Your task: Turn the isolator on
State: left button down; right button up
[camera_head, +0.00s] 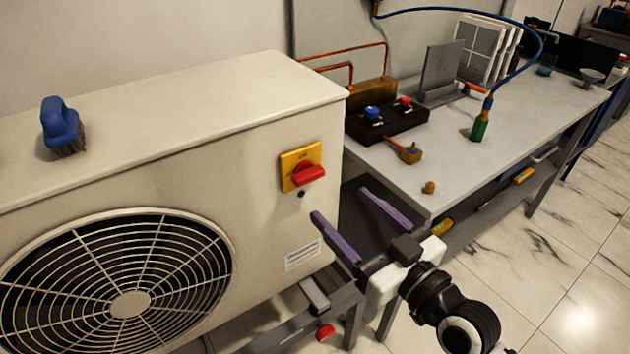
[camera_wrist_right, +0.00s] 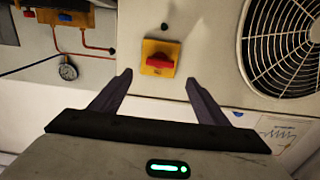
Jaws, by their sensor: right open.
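The isolator (camera_head: 300,166) is a yellow plate with a red rotary handle (camera_head: 309,174) on the side of the white outdoor unit (camera_head: 215,110). In the right wrist view the isolator (camera_wrist_right: 159,57) sits ahead of the fingers, about midway between them, with its red handle (camera_wrist_right: 158,61) lying crosswise. My right gripper (camera_head: 350,207) is open and empty, with purple fingers below and right of the isolator in the head view, apart from the handle. My left gripper does not show.
A grey bench (camera_head: 450,165) at right holds a manifold (camera_head: 388,120), a green bottle (camera_head: 480,124) and small brass parts. A red knob (camera_head: 325,332) is below.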

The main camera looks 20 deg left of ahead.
aim_at(312, 178)
jog(key=x, duration=1)
jog(key=shift+c, duration=0.2)
jog(key=c, duration=1)
